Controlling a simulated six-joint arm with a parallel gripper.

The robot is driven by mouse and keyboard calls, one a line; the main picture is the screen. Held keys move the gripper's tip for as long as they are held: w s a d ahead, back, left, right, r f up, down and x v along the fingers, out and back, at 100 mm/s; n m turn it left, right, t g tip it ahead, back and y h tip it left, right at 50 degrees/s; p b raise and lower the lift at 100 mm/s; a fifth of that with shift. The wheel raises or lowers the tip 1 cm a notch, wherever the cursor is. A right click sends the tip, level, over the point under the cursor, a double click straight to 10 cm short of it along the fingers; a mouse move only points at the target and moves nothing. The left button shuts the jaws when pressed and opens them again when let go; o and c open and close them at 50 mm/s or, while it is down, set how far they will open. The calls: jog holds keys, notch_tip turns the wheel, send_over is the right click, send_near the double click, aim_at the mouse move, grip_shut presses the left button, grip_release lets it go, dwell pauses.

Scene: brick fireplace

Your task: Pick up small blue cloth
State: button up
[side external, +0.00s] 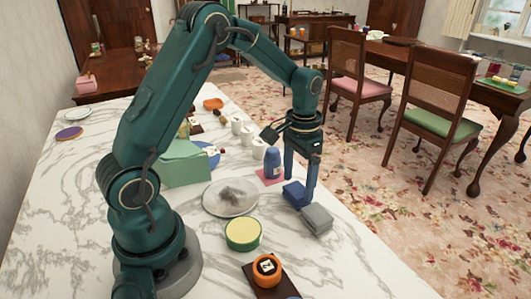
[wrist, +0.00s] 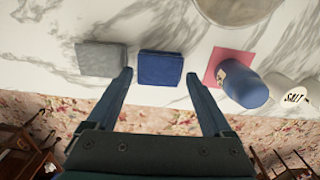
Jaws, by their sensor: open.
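The small blue cloth (side external: 293,193) is a folded, dark blue square lying on the marble counter near its edge. It also shows in the wrist view (wrist: 160,68). My gripper (side external: 302,188) points down at it and is open. In the wrist view my two fingertips (wrist: 158,78) sit on either side of the cloth's near part, with the cloth between them. Whether the fingers touch it I cannot tell. A folded grey cloth (wrist: 101,59) lies just left of the left fingertip, close to the blue one.
A blue bottle (wrist: 245,86) stands on a pink square (wrist: 213,70) to the right, with a white salt shaker (wrist: 289,92) beyond. The counter edge is close.

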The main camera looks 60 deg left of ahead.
aim_at(297, 189)
jog(key=shift+f, duration=1.6)
jog(key=c, duration=1)
jog(key=shift+r, duration=0.1)
jog(key=shift+r, duration=0.45)
jog(key=r, duration=0.3)
jog(key=shift+s+a+r, duration=0.25)
jog(key=shift+a+r, duration=0.05)
jog(key=shift+r, duration=0.05)
jog(key=s+a+r, duration=0.2)
jog(key=a, duration=0.1)
jog(key=s+a+r, duration=0.4)
jog(key=a, duration=0.1)
jog(key=shift+s+a+r, duration=0.15)
jog(key=shift+s+a, duration=0.15)
jog(key=shift+s, duration=0.05)
